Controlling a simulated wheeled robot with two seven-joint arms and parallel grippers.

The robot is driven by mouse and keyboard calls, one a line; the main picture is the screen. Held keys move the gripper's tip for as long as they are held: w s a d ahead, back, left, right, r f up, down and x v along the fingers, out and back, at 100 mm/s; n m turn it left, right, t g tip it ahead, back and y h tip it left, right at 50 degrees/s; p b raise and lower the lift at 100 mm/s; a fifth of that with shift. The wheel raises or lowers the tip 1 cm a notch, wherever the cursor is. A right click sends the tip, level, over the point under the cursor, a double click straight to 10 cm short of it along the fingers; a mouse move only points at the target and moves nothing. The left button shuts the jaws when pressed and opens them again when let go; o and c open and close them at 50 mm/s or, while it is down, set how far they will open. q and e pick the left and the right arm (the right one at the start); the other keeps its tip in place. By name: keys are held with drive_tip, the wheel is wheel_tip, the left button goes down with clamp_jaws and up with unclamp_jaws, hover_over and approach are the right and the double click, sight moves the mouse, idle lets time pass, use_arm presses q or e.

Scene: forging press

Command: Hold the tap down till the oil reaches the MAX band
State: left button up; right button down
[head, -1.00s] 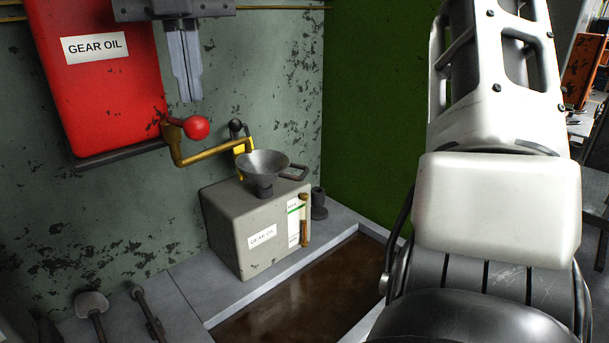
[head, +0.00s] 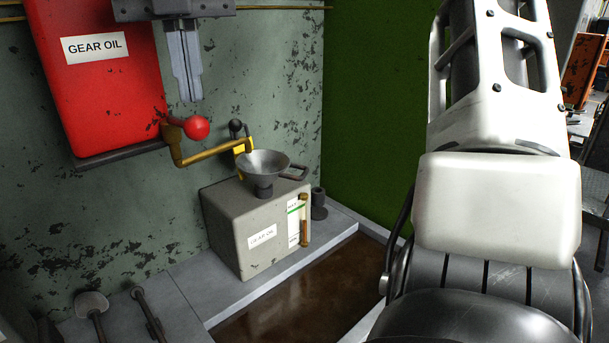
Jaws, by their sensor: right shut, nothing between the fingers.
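The red oil tank (head: 105,105) labelled GEAR OIL hangs on the wall at left. Its tap has a red ball knob (head: 196,127) and a brass spout (head: 208,154) reaching over a grey funnel (head: 263,163). The funnel sits on a grey box (head: 235,215), also labelled GEAR OIL. A sight tube (head: 304,222) stands on the box's right face beside a white MAX label (head: 293,228) with a green band. The tube looks brown, but its exact oil level is too small to tell. My right gripper (head: 189,98) is shut and empty, pointing down above the knob, apart from it.
A ledge (head: 188,278) carries the box and a dark cup (head: 318,205). A brown oily pit (head: 290,290) lies in front. Tools (head: 92,305) lie at lower left. My large arm links fill the right side.

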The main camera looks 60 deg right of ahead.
drive_tip(key=shift+f+b, duration=1.05)
drive_tip(key=shift+f, duration=0.35)
drive_tip(key=shift+f+b, duration=0.6)
drive_tip(key=shift+f, duration=0.2)
drive_tip(key=shift+r, duration=0.1)
idle(5.7)
